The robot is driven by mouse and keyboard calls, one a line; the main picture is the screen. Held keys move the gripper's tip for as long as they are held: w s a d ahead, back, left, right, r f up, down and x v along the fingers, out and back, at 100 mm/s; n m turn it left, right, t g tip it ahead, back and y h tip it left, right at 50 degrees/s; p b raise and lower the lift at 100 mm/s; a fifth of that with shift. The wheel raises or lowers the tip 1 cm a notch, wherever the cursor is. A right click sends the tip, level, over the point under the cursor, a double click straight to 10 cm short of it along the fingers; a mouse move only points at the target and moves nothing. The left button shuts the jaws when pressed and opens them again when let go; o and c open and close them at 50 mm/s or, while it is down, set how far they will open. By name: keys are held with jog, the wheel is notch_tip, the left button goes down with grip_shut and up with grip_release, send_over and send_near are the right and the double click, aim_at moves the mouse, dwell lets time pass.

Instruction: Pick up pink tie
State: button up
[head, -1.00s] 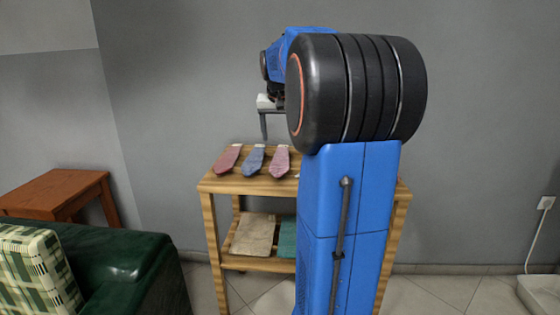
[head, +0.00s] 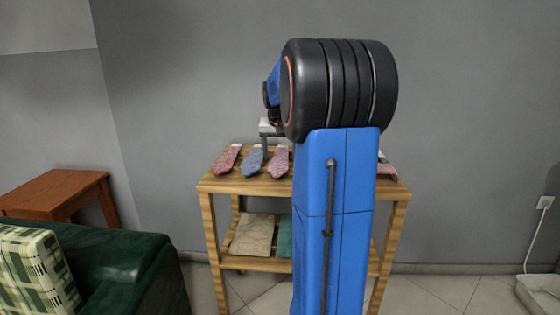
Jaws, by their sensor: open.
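Several ties lie on the top of a wooden shelf table (head: 228,187). A reddish-pink tie (head: 227,159) is at the left, a blue tie (head: 252,161) beside it, and a pink tie (head: 279,161) right of the blue one. Another pinkish piece (head: 388,172) shows at the right, partly hidden behind my arm. My gripper (head: 265,152) points down, open, in front of or above the gap between the blue tie and the pink tie. Its far finger is hidden, and I cannot tell whether it touches the tabletop.
Folded cloths, one beige (head: 253,234) and one teal (head: 285,237), lie on the lower shelf. A green sofa (head: 120,265) and a brown wooden table (head: 60,190) stand at the left. My arm hides the middle of the tabletop.

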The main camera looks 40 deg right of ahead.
jog(key=c, duration=1.1)
jog(key=shift+c, duration=0.2)
